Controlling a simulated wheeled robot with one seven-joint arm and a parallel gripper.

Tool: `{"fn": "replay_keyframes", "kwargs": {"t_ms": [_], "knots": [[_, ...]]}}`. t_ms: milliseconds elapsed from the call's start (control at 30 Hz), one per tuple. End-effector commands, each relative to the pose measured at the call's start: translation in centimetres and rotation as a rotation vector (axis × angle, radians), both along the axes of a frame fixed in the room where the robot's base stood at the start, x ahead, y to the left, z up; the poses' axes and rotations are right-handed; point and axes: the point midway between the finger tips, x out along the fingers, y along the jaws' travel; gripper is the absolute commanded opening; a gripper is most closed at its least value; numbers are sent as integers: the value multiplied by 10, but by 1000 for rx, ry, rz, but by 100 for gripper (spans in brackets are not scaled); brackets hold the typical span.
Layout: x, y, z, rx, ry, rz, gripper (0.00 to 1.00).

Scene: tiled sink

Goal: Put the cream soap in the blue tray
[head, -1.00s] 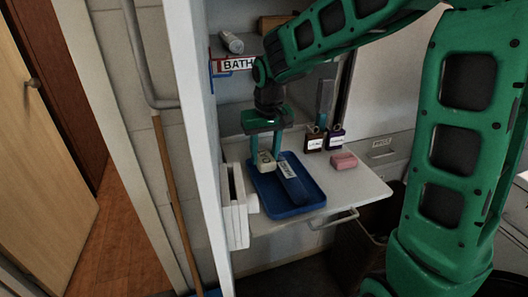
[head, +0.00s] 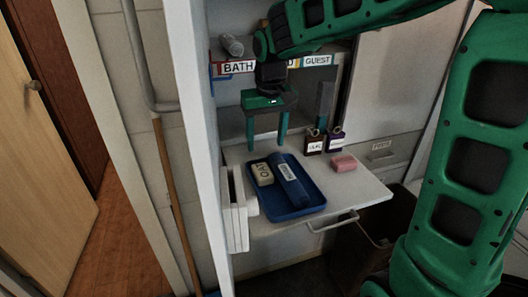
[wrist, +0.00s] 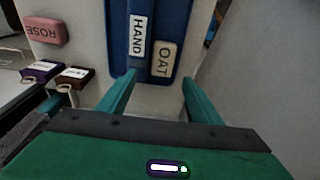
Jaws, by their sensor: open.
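The cream soap (head: 262,174), a small pale block labelled OAT, lies in the left part of the blue tray (head: 308,209). It also shows in the wrist view (wrist: 165,60), beside a dark blue item labelled HAND (head: 290,180) that lies in the same tray. My gripper (head: 267,148) is open and empty, raised above the shelf behind the tray. In the wrist view its two green fingers (wrist: 157,88) are spread apart, with nothing between them and the soap apart from them.
A pink soap labelled ROSE (head: 343,164) lies on the white shelf (head: 362,190) right of the tray. A white upright holder (head: 236,208) is at the left edge. A grey roll (head: 231,44) lies on the upper shelf.

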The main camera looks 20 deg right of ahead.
Motion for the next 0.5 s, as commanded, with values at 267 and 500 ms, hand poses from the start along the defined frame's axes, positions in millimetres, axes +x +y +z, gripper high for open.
{"fn": "replay_keyframes", "kwargs": {"t_ms": [267,500], "knots": [[-6,0,50,0,-3,-2,59],[-9,0,65,0,-1,-1,59]]}}
